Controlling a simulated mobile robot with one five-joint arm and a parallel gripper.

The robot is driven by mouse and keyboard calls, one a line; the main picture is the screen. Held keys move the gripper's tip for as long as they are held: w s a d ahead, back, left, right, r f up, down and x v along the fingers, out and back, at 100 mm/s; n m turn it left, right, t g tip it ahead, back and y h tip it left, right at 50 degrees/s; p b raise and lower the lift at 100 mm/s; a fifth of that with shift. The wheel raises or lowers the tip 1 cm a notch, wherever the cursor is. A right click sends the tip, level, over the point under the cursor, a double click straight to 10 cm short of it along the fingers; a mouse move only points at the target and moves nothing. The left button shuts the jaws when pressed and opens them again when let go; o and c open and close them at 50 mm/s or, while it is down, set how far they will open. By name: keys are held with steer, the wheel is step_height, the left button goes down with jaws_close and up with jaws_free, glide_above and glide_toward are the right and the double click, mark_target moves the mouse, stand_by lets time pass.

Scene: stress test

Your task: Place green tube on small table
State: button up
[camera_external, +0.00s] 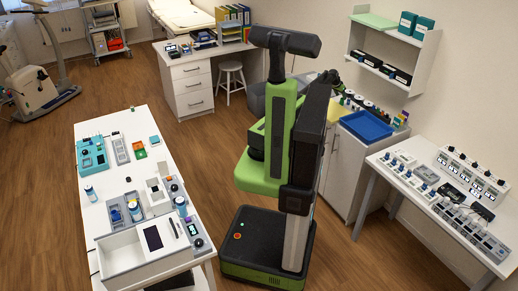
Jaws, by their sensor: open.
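I stand in the middle of the room, facing the white cabinet (344,180) at the back right. The end of my arm with my gripper (336,84) shows small and dark beyond my column, over the cabinet top's left part. It is open, and its fingertips are hard to make out. Small coloured items stand in a row (374,104) behind the blue tray, with more at its right end. I cannot tell which, if any, is the green tube. A white table (376,163) stands at the right and a longer white table (112,121) at the left; which is the small table is unclear.
A blue tray (366,126) and a yellow sheet (338,108) lie on the cabinet. A wall shelf (419,62) hangs above. Devices crowd the right table; boxes and bottles stand on the left one. A desk (188,85) and stool (230,74) stand behind.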

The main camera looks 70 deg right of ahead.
mark_target(342, 99)
steer(key=b+x, duration=0.4)
steer(key=x, duration=0.1)
steer(key=shift+s+a+f+b, duration=0.1)
steer(key=shift+a+f+b, duration=0.05)
steer(key=shift+f+b, duration=0.15)
steer(key=shift+r, duration=0.3)
steer(key=shift+c, duration=0.3)
jaws_close()
